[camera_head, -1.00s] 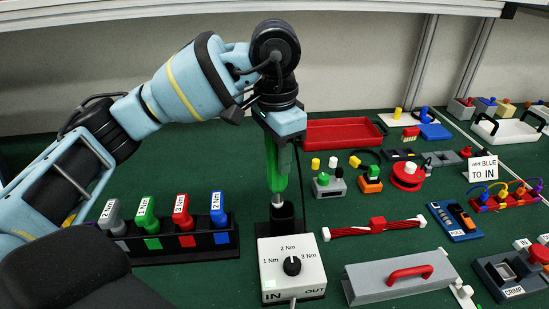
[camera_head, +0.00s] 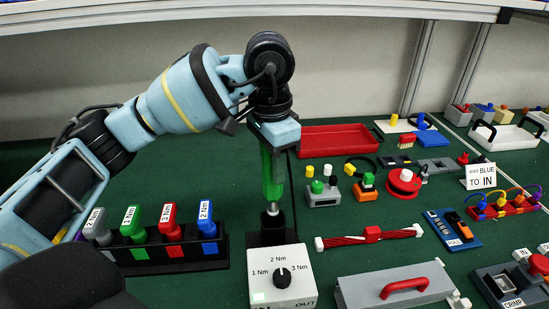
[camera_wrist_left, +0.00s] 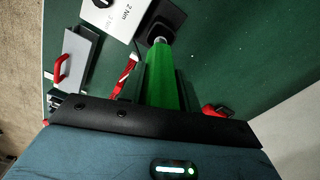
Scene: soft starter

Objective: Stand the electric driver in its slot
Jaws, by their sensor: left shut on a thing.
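The green electric driver (camera_head: 272,177) is upright in my left gripper (camera_head: 274,150), which is shut on its body. Its silver tip points down at the black slot holder (camera_head: 268,236) behind the white dial box. The tip meets the holder's top in the head view; I cannot tell whether it is inside the opening or just above it. In the left wrist view the driver (camera_wrist_left: 172,85) runs away from my gripper to the black holder (camera_wrist_left: 172,20). My right gripper is not in view.
The white dial box (camera_head: 284,290) stands right in front of the holder. A black rack (camera_head: 180,252) with several coloured, labelled pieces is to the left. A red-white cable bundle (camera_head: 370,236) and a grey cover with a red handle (camera_head: 405,288) lie right. A red tray (camera_head: 335,140) is behind.

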